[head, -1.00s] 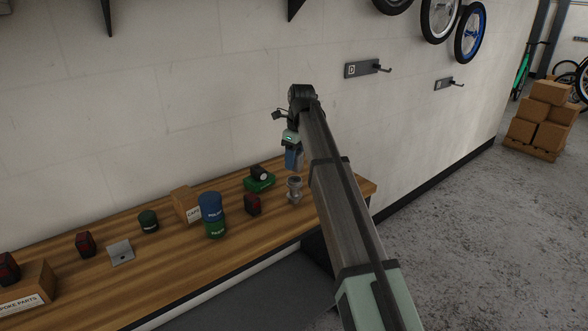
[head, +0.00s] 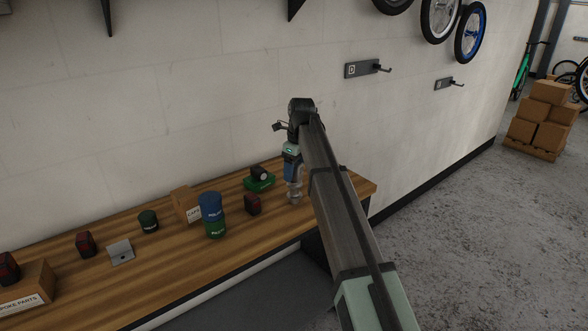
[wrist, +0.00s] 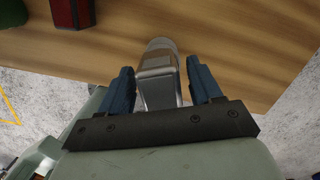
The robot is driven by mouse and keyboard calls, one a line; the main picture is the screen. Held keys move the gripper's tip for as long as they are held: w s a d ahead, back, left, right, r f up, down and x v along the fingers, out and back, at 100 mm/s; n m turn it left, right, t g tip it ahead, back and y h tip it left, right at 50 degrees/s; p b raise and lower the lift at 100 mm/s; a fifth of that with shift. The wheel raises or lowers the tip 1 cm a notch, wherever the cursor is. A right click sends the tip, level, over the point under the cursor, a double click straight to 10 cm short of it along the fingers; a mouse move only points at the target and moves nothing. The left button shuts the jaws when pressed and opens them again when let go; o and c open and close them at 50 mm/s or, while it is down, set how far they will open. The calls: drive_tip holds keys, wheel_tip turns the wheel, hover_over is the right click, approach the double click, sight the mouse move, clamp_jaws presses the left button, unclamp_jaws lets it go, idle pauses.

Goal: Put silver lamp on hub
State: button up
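The silver lamp (head: 294,194) stands on the wooden bench near its right end. In the wrist view, the silver lamp (wrist: 158,80) is between the two blue fingers of my gripper (wrist: 160,68), with a visible gap on each side. My gripper (head: 291,172) is open and low over the lamp in the head view, covering its upper part. I cannot make out for sure which thing is the hub. A green box (head: 259,184) with a small, unreadable label lies just behind and left of the silver lamp, and a black lamp (head: 260,172) sits on it.
A red-black lamp (head: 252,204) stands left of the silver lamp. Farther left are a blue tin (head: 210,206) on a green tin (head: 215,230), a carton (head: 184,203), a dark tin (head: 148,220) and a grey plate (head: 121,252). The wall is behind; the bench's right edge is close.

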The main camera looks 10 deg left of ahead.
sight(298, 164)
drive_tip(key=shift+o, duration=0.2)
wheel_tip(298, 164, up, 12)
drive_tip(key=d, duration=0.1)
drive_tip(key=shift+s+d, duration=0.2)
drive_tip(key=shift+s, duration=0.1)
drive_tip(key=shift+r, duration=0.1)
idle(0.4)
